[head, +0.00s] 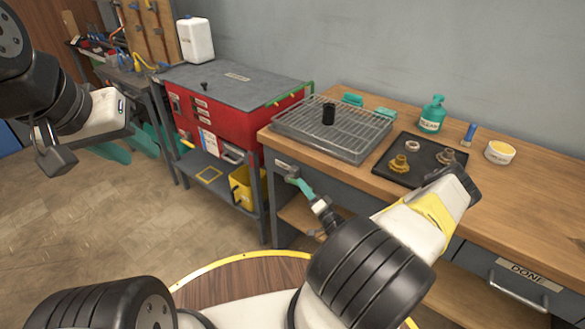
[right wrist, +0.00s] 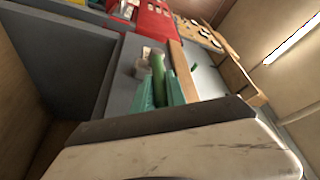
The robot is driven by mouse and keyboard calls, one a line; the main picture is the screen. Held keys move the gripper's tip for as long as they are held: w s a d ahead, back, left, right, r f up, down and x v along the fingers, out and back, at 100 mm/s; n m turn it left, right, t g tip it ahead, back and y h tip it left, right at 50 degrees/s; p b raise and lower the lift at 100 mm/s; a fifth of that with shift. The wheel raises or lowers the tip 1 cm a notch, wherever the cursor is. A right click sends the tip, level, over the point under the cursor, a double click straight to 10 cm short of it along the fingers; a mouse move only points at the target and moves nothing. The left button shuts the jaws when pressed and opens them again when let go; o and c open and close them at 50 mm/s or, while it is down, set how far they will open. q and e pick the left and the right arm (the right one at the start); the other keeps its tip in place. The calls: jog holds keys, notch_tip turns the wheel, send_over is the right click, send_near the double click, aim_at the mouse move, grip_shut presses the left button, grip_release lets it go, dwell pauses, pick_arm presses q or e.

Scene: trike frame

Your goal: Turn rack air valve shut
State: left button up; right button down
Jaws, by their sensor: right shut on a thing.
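The air valve sits on the dark front of the workbench, below its wooden edge, near a small label. In the right wrist view its green handle (right wrist: 158,68) stands between the teal fingers, next to a grey round fitting (right wrist: 142,68). My right gripper (head: 292,179) is shut on that handle; in the head view the fingers and arm largely hide the valve. The handle's exact angle is hard to tell. My left gripper (head: 138,143) is at the left, over the floor, its teal fingers apart and empty, far from the valve.
A red cabinet (head: 228,127) stands left of the bench. The floor at left is clear.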

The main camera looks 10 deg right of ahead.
jog(key=shift+f, duration=0.15)
dwell(0.4)
jog(key=c, duration=1.3)
grip_release()
jog(key=shift+w+a, duration=0.1)
jog(key=shift+c, duration=0.2)
jog(key=v, duration=0.8)
jog(key=shift+f, duration=0.2)
